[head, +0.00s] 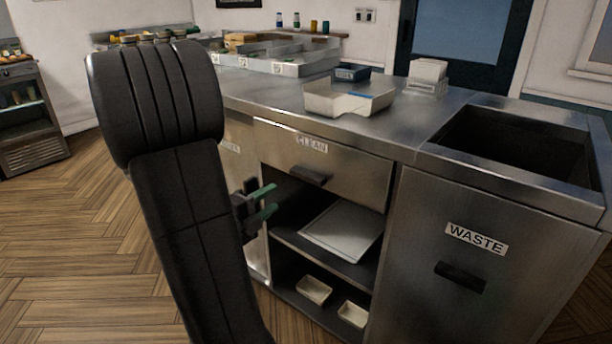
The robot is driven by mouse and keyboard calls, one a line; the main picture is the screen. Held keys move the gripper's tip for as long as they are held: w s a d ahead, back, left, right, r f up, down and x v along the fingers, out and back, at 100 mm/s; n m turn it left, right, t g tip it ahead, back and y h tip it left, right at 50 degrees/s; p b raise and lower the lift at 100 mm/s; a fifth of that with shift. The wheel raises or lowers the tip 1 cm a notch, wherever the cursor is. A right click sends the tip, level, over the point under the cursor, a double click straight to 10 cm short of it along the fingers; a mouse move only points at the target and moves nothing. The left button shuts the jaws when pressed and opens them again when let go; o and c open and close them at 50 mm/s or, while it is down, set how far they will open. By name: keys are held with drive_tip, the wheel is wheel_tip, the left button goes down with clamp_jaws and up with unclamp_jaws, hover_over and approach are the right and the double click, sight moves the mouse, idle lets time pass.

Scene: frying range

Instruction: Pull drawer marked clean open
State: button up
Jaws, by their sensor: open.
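The drawer marked CLEAN (350,170) is a steel front below the counter, right of my arm. It looks shut, flush with the cabinet. Its dark handle (308,175) sticks out below the label. My gripper (266,202) has green-tipped fingers. It is open and empty, left of and a little lower than the handle in the picture, and apart from it. My dark arm hides part of the cabinet to the left and the gripper's base.
Below the drawer, an open shelf holds a pale tray (340,233), with small containers (313,290) beneath. The WASTE cabinet (500,270) stands to the right under an open bin hole (520,145). A paper tray (345,98) sits on the counter. Wooden floor (60,250) is clear at left.

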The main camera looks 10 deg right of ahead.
sight(304, 178)
drive_tip(key=b+x, duration=0.1)
drive_tip(key=x, duration=1.2)
clamp_jaws()
